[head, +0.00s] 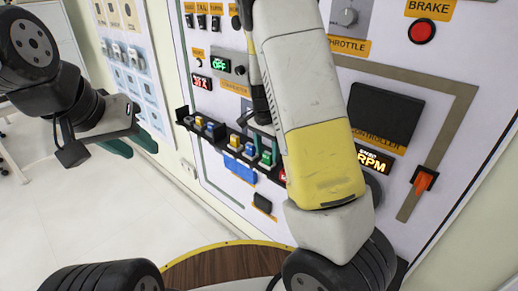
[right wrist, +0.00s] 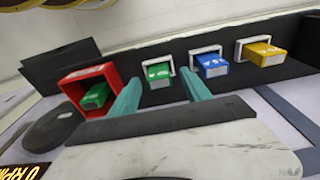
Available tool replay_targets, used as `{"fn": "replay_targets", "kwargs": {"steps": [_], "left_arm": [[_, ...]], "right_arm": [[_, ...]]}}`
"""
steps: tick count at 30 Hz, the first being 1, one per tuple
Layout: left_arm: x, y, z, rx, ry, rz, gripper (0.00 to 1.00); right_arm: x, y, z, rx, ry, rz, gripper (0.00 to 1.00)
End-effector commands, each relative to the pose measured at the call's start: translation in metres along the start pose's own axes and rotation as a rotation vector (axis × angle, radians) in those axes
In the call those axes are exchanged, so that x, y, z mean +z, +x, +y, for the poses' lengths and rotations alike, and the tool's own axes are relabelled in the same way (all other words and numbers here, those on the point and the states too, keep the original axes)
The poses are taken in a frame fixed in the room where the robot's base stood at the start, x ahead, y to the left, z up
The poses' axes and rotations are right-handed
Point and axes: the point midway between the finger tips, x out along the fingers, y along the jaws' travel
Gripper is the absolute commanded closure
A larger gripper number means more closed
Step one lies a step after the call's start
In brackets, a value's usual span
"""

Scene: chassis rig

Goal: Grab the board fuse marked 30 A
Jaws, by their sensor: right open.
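A row of coloured fuses sits on a black rail (head: 222,138) on the panel. In the right wrist view a green fuse (right wrist: 157,73) stands in a white-framed slot between my right gripper's (right wrist: 160,84) two teal fingertips, which are apart and not visibly closed on it. Beside it are a blue fuse (right wrist: 211,65) and a yellow fuse (right wrist: 266,54). Another green fuse (right wrist: 95,97) lies in a red holder (right wrist: 75,83). The ampere markings are too small to read. My left gripper (head: 143,150) is open and empty, away from the rail. My arm hides most of the right gripper in the head view.
A blue block (head: 240,171) is on the panel below the rail.

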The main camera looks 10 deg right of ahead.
Motion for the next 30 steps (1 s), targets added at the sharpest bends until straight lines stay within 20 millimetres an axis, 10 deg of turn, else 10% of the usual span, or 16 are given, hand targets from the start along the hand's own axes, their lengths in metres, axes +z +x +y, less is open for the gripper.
{"fn": "replay_targets", "kwargs": {"steps": [11,20,30], "left_arm": [[0.0,0.0,0.0,0.0,0.0,0.0,0.63],[0.0,0.0,0.0,0.0,0.0,0.0,0.63],[0.0,0.0,0.0,0.0,0.0,0.0,0.63]], "right_arm": [[0.0,0.017,0.0,-0.001,-0.001,0.0,0.44],[0.0,0.017,0.0,-0.001,-0.002,0.0,0.99],[0.0,0.015,0.0,-0.002,-0.002,0.0,1.0]]}}
